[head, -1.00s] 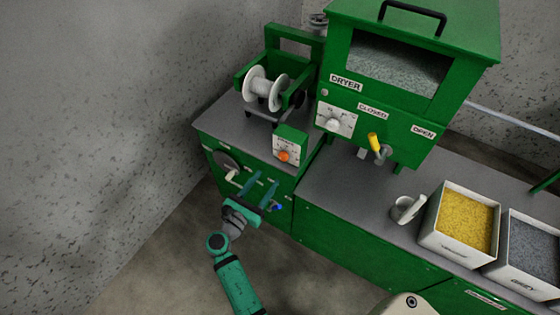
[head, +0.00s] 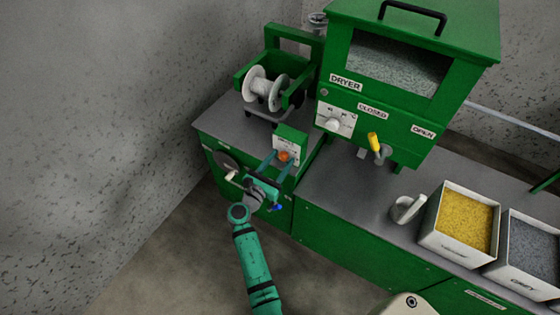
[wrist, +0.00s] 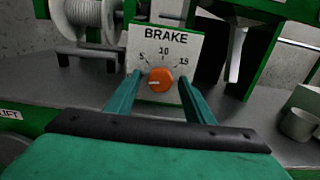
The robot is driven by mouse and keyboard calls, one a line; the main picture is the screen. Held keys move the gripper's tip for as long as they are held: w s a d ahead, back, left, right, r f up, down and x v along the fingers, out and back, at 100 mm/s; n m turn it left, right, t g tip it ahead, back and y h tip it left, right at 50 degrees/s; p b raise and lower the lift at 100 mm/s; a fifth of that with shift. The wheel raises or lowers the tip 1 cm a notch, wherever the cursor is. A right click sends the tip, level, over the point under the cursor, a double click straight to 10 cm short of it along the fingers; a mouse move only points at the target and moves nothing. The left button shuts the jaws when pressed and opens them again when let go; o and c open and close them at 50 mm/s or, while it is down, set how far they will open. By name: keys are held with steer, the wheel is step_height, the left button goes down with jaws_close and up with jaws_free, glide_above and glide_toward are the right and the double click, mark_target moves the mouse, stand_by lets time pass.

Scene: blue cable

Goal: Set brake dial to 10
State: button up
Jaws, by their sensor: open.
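The orange brake dial (wrist: 161,79) is on a white plate (wrist: 185,47) marked BRAKE with 5, 10 and 15. Its pale pointer mark faces left and slightly down, below the 5. In the head view the dial (head: 284,156) is on the small green box (head: 291,137) at the bench's front edge. My gripper (head: 282,158) is open, with one finger on each side of the dial in both views. In the wrist view, gaps show between the dial and the fingers (wrist: 160,85). I cannot tell how far the tips reach along the dial.
A cable reel (head: 265,88) stands behind the brake box to the left. The green dryer (head: 390,100) rises to the right. A white mug (head: 405,209) and a bin of yellow grains (head: 465,222) stand on the right bench. A crank handle (head: 231,175) is below the left bench top.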

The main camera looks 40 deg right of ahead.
steer(key=c, duration=1)
steer(key=shift+c, duration=0.2)
steer(key=m, duration=0.4)
steer(key=shift+a+m, duration=0.1)
steer(key=shift+m, duration=0.3)
steer(key=m, duration=1)
steer(key=shift+w, duration=0.1)
steer(key=m, duration=0.4)
steer(key=shift+m, duration=0.4)
